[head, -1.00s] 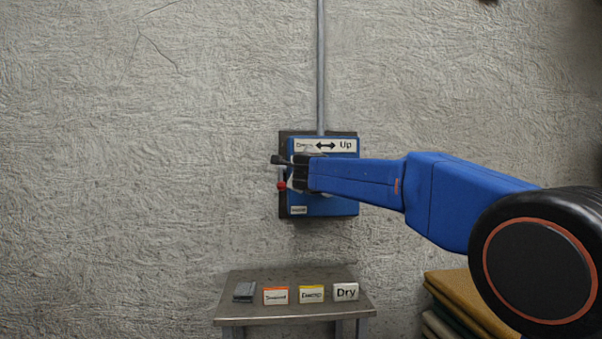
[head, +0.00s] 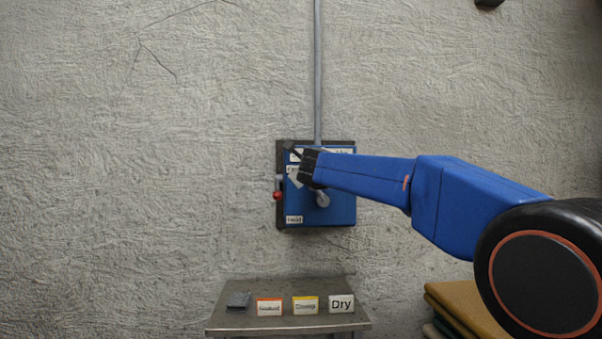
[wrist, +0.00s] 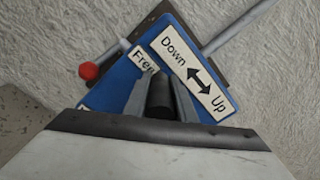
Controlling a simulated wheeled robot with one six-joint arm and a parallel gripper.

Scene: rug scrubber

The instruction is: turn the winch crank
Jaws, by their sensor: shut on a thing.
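The blue winch box (head: 338,211) is on the plaster wall, with a grey hub (head: 322,199) near its middle. My gripper (head: 301,163) is at the box's upper left, shut on the dark crank handle (head: 292,149). In the wrist view the black grip (wrist: 161,97) sits between the two grey fingers (wrist: 160,100). The "Down / Up" label (wrist: 193,72) with a double arrow shows behind it. A red-knobbed lever (head: 278,196) sticks out at the box's left side and also shows in the wrist view (wrist: 89,71). My gripper hides part of the box and crank arm.
A grey pipe (head: 318,70) runs up the wall from the box. A small metal table (head: 225,320) below holds several tags, one reading "Dry" (head: 341,303). Folded rugs (head: 470,308) are stacked at the lower right. The wall left of the box is clear.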

